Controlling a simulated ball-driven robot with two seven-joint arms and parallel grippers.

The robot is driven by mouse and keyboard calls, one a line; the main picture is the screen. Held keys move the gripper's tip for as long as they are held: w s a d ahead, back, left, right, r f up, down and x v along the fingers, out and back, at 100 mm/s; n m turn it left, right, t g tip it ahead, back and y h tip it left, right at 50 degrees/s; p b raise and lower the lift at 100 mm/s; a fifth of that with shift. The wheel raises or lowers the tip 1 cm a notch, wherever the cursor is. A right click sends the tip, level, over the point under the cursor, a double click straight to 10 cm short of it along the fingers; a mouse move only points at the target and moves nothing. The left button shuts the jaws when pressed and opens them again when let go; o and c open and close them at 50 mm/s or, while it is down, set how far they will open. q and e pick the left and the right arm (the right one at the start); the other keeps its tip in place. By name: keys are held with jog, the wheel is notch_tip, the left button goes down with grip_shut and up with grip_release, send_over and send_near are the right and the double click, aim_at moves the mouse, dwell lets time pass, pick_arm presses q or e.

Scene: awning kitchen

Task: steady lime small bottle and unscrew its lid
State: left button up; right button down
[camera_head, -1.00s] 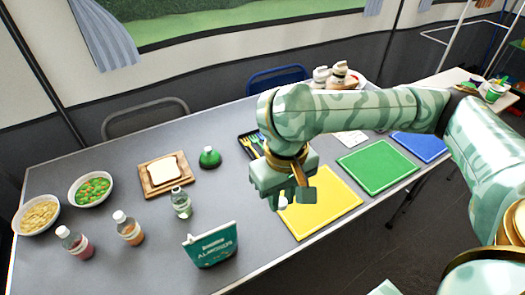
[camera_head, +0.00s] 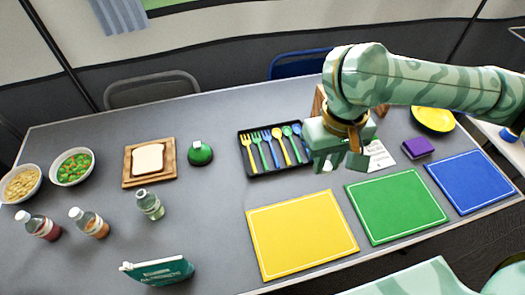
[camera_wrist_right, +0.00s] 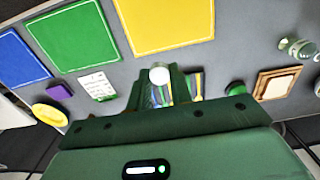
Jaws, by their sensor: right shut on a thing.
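The lime small bottle (camera_head: 150,204) stands upright on the grey table, left of the yellow board. It is clear with a pale green tint, and I see no lid on its neck. It also shows in the right wrist view (camera_wrist_right: 298,47), at the right edge. My right gripper (camera_head: 343,160) is well to the right of the bottle, raised over the table by the cutlery tray. In the right wrist view it is shut on a small white lid (camera_wrist_right: 160,75) between its fingertips. My left gripper is not in view.
Two capped bottles, red (camera_head: 42,228) and orange (camera_head: 92,224), stand at left. A teal carton (camera_head: 160,271) is at the front. A green round flask (camera_head: 200,153), bread board (camera_head: 132,178) and cutlery tray (camera_head: 259,173) are behind. Yellow (camera_head: 300,235), green and blue boards lie at right.

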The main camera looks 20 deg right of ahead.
jog(key=shift+w+f, duration=0.1)
jog(key=shift+w, duration=0.05)
jog(key=shift+a+f+n, duration=0.2)
jog(key=shift+f+n, duration=0.1)
jog(key=a+f+n, duration=0.4)
jog(key=a+n, duration=0.5)
jog(key=n, duration=0.1)
jog(key=a+f+n, duration=0.4)
jog(key=a+n, duration=0.5)
jog(key=n, duration=0.1)
jog(key=n+b, duration=0.9)
jog(key=n, duration=1.6)
send_over(237, 181)
notch_tip(237, 181, down, 12)
jog(key=shift+a+f, duration=0.15)
jog(key=shift+f, duration=0.1)
notch_tip(237, 181, down, 4)
jog(key=shift+w+r+b, duration=0.1)
jog(key=shift+r+b, duration=0.05)
jog(key=shift+b, duration=0.95)
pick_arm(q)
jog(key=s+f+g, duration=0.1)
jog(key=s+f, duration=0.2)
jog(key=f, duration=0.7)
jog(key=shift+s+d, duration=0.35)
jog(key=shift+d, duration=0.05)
pick_arm(e)
jog(key=shift+r, duration=0.15)
